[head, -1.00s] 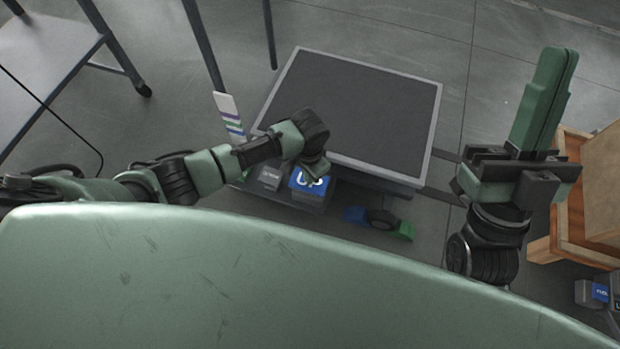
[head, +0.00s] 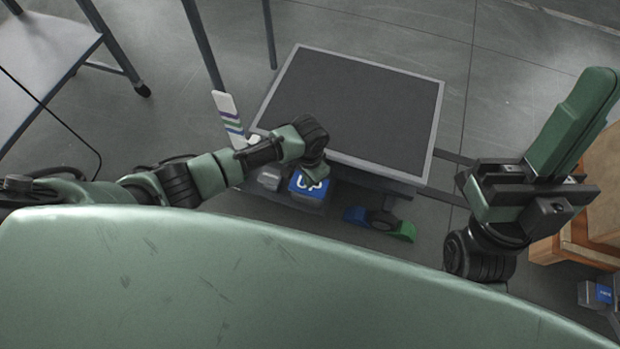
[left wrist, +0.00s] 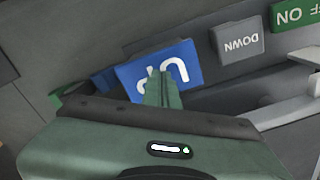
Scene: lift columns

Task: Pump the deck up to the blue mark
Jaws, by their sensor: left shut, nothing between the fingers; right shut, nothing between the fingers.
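The deck (head: 352,105) is a dark platform with a grey rim in the head view. A white strip (head: 226,104) with purple, green and blue bands stands at its left; the blue mark (head: 235,130) is the lowest band. A small white piece (head: 254,140) shows beside the deck's near left corner, close to the blue band. My left gripper (head: 319,173) is shut and empty, fingertips over the blue UP pedal (head: 305,186). In the left wrist view the fingers (left wrist: 163,90) overlap the UP pedal (left wrist: 137,80); contact is unclear. My right gripper (head: 592,95) is shut and empty, raised at the right.
A blue and green pedal (head: 380,223) lies right. A wooden crate (head: 560,250) stands at the right.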

